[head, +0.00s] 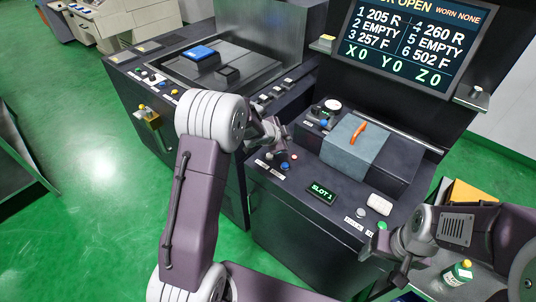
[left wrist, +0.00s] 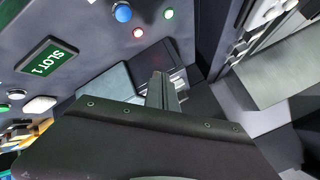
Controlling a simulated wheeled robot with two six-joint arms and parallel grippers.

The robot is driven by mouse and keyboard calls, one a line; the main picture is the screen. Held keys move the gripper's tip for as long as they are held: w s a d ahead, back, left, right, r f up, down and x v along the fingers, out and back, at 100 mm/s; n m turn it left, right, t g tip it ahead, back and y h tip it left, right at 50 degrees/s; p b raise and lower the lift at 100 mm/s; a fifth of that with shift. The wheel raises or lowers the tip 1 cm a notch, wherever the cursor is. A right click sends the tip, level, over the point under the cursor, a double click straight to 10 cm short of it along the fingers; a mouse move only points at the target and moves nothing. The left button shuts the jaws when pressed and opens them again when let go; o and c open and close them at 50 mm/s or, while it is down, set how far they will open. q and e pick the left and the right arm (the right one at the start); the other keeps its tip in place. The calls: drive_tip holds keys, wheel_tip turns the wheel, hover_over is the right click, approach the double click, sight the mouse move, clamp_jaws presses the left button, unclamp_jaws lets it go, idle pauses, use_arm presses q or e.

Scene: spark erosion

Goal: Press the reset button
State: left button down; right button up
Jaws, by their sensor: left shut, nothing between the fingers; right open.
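My right gripper (head: 379,258) is open near a green button (head: 382,225) at the console's right.
The console carries a lit SLOT 1 display (head: 321,191), a grey block (head: 352,148) with an orange tool (head: 360,133), and a white pad (head: 380,204). A large screen (head: 415,40) stands behind.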

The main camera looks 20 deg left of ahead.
sight(284, 166)
use_arm(q)
drive_tip(key=f+b, duration=0.2)
drive_tip(key=f, duration=0.1)
drive_tip(key=f+b, duration=0.3)
drive_tip(key=f, duration=0.1)
drive_tip(key=s+f+b, duration=0.1)
drive_tip(key=f+b, duration=0.2)
drive_tip(key=shift+d+f, duration=0.15)
drive_tip(key=shift+f, duration=0.2)
use_arm(e)
wheel_tip(284, 166, down, 8)
drive_tip(key=d, duration=0.1)
drive_tip(key=shift+f, duration=0.25)
use_arm(q)
drive_tip(key=shift+f+b, duration=0.1)
drive_tip(key=shift+b, duration=0.25)
use_arm(e)
drive_tip(key=shift+s+d+f, duration=0.1)
idle(0.9)
use_arm(q)
drive_tip(key=shift+f, duration=0.3)
use_arm(e)
drive_tip(key=shift+f, duration=0.2)
